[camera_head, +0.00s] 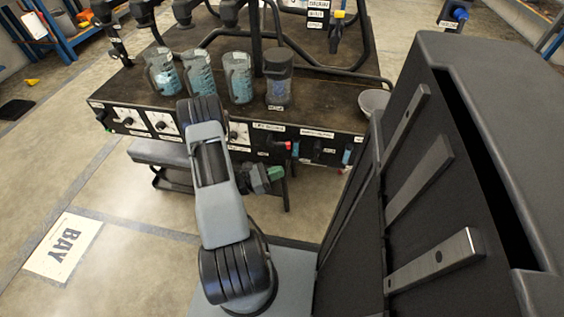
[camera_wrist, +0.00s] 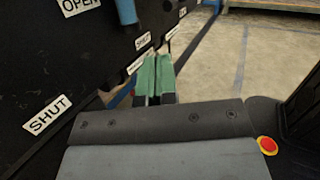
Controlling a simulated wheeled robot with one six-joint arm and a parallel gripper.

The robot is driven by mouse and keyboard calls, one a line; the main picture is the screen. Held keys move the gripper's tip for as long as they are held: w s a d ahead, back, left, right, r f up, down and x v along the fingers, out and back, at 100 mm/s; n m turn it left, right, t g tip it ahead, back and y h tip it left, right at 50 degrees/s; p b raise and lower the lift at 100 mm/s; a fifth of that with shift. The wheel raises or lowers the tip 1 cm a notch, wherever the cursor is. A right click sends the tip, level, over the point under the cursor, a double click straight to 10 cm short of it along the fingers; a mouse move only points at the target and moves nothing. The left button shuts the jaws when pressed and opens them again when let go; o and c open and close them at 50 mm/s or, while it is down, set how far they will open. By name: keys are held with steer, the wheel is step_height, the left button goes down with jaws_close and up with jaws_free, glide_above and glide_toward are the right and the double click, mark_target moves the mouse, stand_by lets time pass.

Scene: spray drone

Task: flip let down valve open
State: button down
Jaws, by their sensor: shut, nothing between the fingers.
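The bench's front panel (camera_head: 255,140) carries several valves with small white labels. The labels are too small there to tell which is the let down valve. In the wrist view a blue handle (camera_wrist: 126,12) hangs at the top, near an OPEN label (camera_wrist: 78,5) and a SHUT label (camera_wrist: 47,114). My gripper (camera_head: 275,173), with green fingertips, is shut and empty, in front of and below the panel. The fingers (camera_wrist: 155,77) also show in the wrist view, apart from the blue handle.
Several clear jugs (camera_head: 238,78) and a lidded container (camera_head: 279,80) stand on the dark bench top, with a bowl (camera_head: 374,101) at its right end. A low grey bench (camera_head: 160,153) stands below the panel. Floor is open at the left.

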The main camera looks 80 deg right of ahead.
steer(key=w+a+f, duration=0.2)
steer(key=a+f, duration=0.1)
steer(key=f, duration=0.3)
steer(key=shift+w+a, duration=0.15)
steer(key=shift+a, duration=0.05)
stand_by(0.4)
steer(key=w+a+r+m+t+y+p, duration=0.1)
steer(key=w+a+r+m+t+p, duration=0.1)
steer(key=w+r+p, duration=0.5)
steer(key=w+a+r+m+t+y+p, duration=0.2)
steer(key=a+r, duration=0.1)
steer(key=r, duration=0.8)
steer(key=w+a+r+m+t+y+p, duration=0.15)
steer(key=w+r+p, duration=0.35)
steer(key=r, duration=0.5)
steer(key=w+a+r+t+y+p, duration=0.1)
steer(key=w+a+r+t+p, duration=0.1)
steer(key=a+r+t+p, duration=0.3)
steer(key=w+a+r+t+y+p, duration=0.2)
steer(key=a+r+t+p, duration=0.3)
steer(key=a+r, duration=0.7)
steer(key=w+a+r+t+y+p, duration=0.2)
steer(key=w+a+r+t+p, duration=0.2)
steer(key=a+r, duration=0.5)
step_height(320, 180, up, 5)
steer(key=shift+w+a+f+m+t+p, duration=0.1)
steer(key=shift+w+a+m+t+p, duration=0.25)
steer(key=shift+t+p, duration=0.6)
steer(key=shift+s+d, duration=0.1)
steer(key=shift+d, duration=0.2)
